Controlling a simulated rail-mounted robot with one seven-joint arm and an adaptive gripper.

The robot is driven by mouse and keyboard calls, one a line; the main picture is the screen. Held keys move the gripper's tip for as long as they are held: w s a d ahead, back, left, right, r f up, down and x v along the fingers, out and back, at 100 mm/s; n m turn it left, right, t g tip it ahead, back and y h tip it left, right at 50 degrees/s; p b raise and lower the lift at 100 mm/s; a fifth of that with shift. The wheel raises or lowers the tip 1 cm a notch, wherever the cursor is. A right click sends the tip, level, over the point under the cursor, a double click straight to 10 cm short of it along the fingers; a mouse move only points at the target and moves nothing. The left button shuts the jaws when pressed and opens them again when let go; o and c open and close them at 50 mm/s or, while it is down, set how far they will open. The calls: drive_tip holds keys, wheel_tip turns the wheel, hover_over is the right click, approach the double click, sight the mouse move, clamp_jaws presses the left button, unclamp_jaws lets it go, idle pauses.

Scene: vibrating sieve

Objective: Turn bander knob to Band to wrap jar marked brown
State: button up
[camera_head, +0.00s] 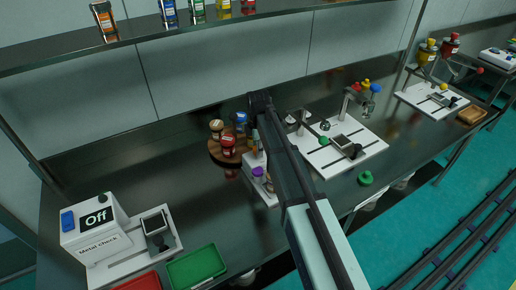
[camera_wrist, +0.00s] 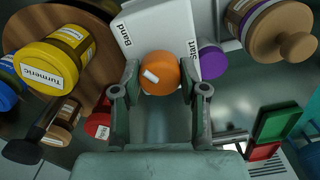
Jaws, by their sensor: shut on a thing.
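The bander is a white box (camera_wrist: 165,25) with the words Band at upper left and Start at upper right in the wrist view. Its round orange knob (camera_wrist: 165,82) has a white mark on its left part. My gripper (camera_wrist: 159,78) is shut on the knob, one finger on each side.
A round wooden rack (camera_head: 226,156) with several jars, including a yellow Turmeric jar (camera_wrist: 62,52), stands close beside the bander. A metal check machine (camera_head: 88,230) reading Off, a green tray (camera_head: 197,267) and a red tray (camera_head: 140,282) are at left. Bare table lies between.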

drive_tip(key=shift+s, duration=0.1)
idle(0.3)
drive_tip(key=o, duration=1.1)
drive_tip(key=shift+o, duration=0.2)
drive_tip(key=shift+r, duration=0.1)
wheel_tip(320, 180, up, 12)
